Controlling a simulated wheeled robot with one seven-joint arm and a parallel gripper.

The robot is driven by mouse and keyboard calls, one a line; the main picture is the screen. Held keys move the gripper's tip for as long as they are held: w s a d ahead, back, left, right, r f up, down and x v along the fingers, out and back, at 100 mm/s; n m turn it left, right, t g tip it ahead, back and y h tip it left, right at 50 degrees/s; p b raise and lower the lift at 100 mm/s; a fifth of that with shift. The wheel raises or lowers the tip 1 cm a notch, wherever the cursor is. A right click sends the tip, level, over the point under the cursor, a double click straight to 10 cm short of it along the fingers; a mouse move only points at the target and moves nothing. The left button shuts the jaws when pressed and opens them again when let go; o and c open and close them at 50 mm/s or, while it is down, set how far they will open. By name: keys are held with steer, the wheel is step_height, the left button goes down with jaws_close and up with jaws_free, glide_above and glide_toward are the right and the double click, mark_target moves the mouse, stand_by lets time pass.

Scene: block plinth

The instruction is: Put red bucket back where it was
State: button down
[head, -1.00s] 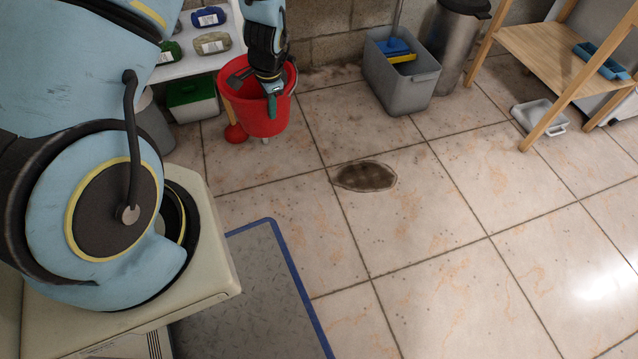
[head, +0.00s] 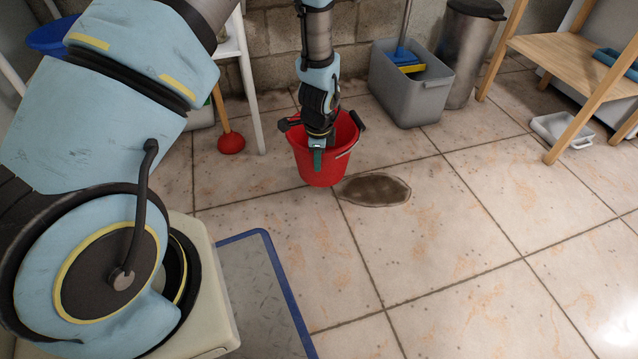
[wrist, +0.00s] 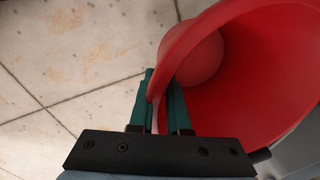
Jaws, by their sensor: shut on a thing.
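My gripper (head: 317,158) is shut on the near rim of the red bucket (head: 318,172). In the wrist view my gripper (wrist: 163,95) has one finger outside and one inside the wall of the red bucket (wrist: 255,75). The bucket looks upright in the head view, just left of a dark oval patch (head: 374,190) on the floor. I cannot tell for sure whether its base is clear of the tiles. My wrist hides part of its opening.
A red plunger (head: 231,143) stands by a white shelf leg (head: 249,90) to the left. A grey bin (head: 412,90) is behind right, beside a metal can (head: 472,55). A wooden rack (head: 560,60) and white tray (head: 562,131) are farther right. Front right floor is clear.

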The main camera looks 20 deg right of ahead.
step_height(320, 180, down, 7)
steer(key=b, duration=0.2)
steer(key=shift+b, duration=0.3)
steer(key=c, duration=0.9)
jaws_free()
steer(key=r+p, duration=0.2)
steer(key=r, duration=0.2)
steer(key=s+r+p, duration=0.1)
steer(key=r+p, duration=0.1)
steer(key=r, duration=0.2)
steer(key=r+p, duration=0.2)
steer(key=r, duration=0.2)
steer(key=shift+s+a, duration=0.25)
